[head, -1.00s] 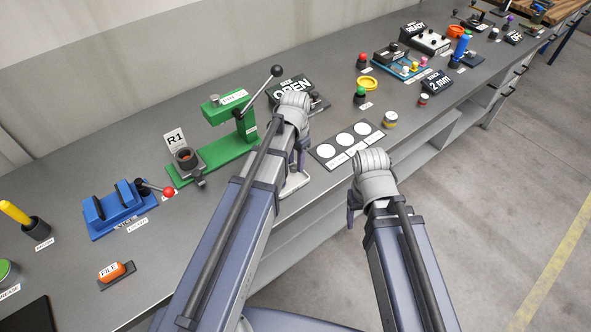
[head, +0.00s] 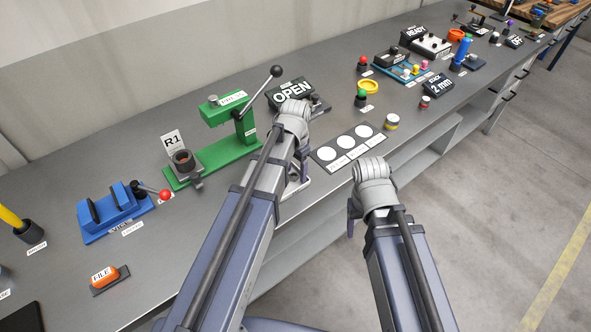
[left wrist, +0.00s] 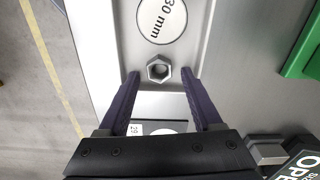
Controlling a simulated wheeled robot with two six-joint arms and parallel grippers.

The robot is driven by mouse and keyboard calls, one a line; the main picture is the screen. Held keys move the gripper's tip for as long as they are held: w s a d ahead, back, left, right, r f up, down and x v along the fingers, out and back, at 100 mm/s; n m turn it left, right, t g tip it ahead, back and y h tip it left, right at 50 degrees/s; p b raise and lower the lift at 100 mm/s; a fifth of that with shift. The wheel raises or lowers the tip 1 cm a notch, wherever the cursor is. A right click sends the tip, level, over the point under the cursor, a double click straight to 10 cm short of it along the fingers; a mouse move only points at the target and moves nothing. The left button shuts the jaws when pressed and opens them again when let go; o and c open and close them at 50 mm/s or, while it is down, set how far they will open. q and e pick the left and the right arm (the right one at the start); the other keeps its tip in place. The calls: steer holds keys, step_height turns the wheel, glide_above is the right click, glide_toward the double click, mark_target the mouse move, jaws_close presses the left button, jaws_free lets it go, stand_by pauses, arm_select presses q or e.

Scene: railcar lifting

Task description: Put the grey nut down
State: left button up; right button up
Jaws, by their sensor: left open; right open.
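The grey hexagonal nut (left wrist: 159,69) lies in the left wrist view on a light metal plate (left wrist: 207,28), close to a white round marking reading 30 mm (left wrist: 162,18). My left gripper (left wrist: 160,76) is open, with one dark finger on each side of the nut and a gap on both sides. In the head view my left gripper (head: 302,172) is over the bench's front edge, and the arm hides the nut. My right gripper (head: 352,216) is open and empty, in front of the bench edge.
A dark board with three white circles (head: 348,148) lies right of my left gripper. A green press (head: 215,160) and an OPEN sign (head: 292,92) stand behind it. A blue vise (head: 115,212) is at left. Bare bench (head: 230,208) lies left of my left arm.

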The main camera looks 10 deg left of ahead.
mark_target(296, 174)
arm_select(q)
step_height(296, 174, up, 12)
steer(key=p, duration=1.2)
steer(key=s+d+n, duration=0.1)
steer(key=s+d, duration=0.4)
steer(key=s, duration=0.2)
steer(key=s+d+n+y, duration=0.1)
steer(key=s+d, duration=0.4)
steer(key=s, duration=0.3)
steer(key=shift+r, duration=0.2)
steer(key=shift+s, duration=0.1)
step_height(296, 174, down, 4)
steer(key=b, duration=0.4)
steer(key=shift+f, duration=0.2)
